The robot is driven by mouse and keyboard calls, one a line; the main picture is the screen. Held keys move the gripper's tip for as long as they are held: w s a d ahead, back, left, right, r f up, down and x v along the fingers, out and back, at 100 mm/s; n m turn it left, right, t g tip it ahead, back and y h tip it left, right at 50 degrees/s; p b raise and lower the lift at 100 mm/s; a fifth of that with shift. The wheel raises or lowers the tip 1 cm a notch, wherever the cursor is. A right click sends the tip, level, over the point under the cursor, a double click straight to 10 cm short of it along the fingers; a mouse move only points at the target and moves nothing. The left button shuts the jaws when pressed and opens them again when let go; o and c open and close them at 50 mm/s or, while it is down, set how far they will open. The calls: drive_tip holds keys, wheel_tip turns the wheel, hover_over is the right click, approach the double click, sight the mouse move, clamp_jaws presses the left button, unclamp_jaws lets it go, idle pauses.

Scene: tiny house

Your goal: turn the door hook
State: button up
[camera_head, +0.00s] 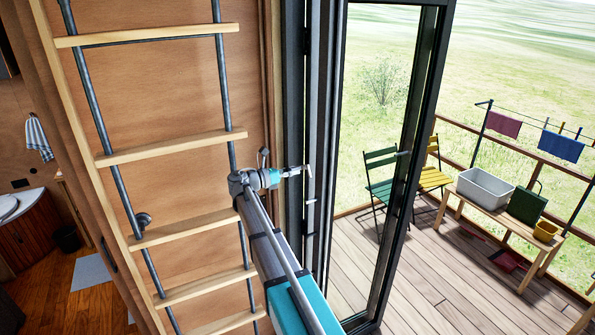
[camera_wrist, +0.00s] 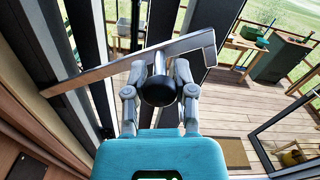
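The door hook (camera_wrist: 100,77) is a long, flat metal bar with a bent end at upper right. It lies slanted across the dark door frame in the wrist view. A round black knob (camera_wrist: 158,91) on a short stem shows in front of the bar. My gripper (camera_wrist: 159,68) has its two grey fingers apart, one on each side of the stem, with the tips close to the bar. I cannot tell whether they touch it. In the head view my gripper (camera_head: 302,171) points right at the dark door frame (camera_head: 318,130), with the hook small at its tip.
A wooden ladder (camera_head: 190,147) stands close left of my arm. The glass door (camera_head: 400,180) stands open onto a wooden deck. Outside are folding chairs (camera_head: 381,178), a bench (camera_head: 510,222) with a grey tub (camera_head: 484,188), and a railing. The near deck is clear.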

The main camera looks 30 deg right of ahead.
drive_tip(key=shift+o, duration=0.9)
drive_tip(key=shift+w+a, duration=0.15)
drive_tip(key=shift+a, duration=0.05)
drive_tip(key=shift+d, duration=0.1)
drive_tip(key=a, duration=1.2)
